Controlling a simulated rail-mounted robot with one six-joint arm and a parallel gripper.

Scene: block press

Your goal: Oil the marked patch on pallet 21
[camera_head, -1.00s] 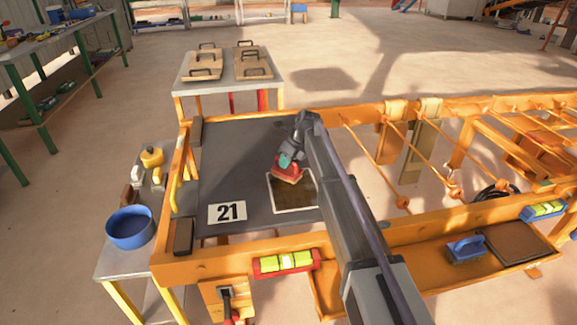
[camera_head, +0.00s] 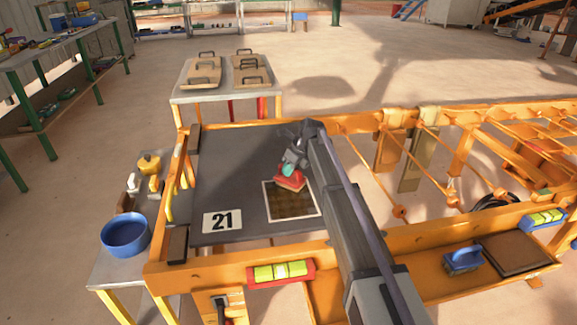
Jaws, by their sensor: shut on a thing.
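The dark grey pallet (camera_head: 225,165) lies inside the orange frame and bears a white label reading 21 (camera_head: 222,222). Near its front right is the marked patch (camera_head: 290,204), a dark brown square with a white outline. My gripper (camera_head: 291,172) is shut on a red tool with a pale tan underside (camera_head: 290,183). The tool is over the far edge of the patch. I cannot tell whether it touches the surface. My arm hides the pallet's right edge.
A blue bowl (camera_head: 126,233) and a yellow pot (camera_head: 150,165) stand on the left side table. A blue brush (camera_head: 462,258) lies in the front right tray. Handled boards (camera_head: 203,76) lie on the table behind.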

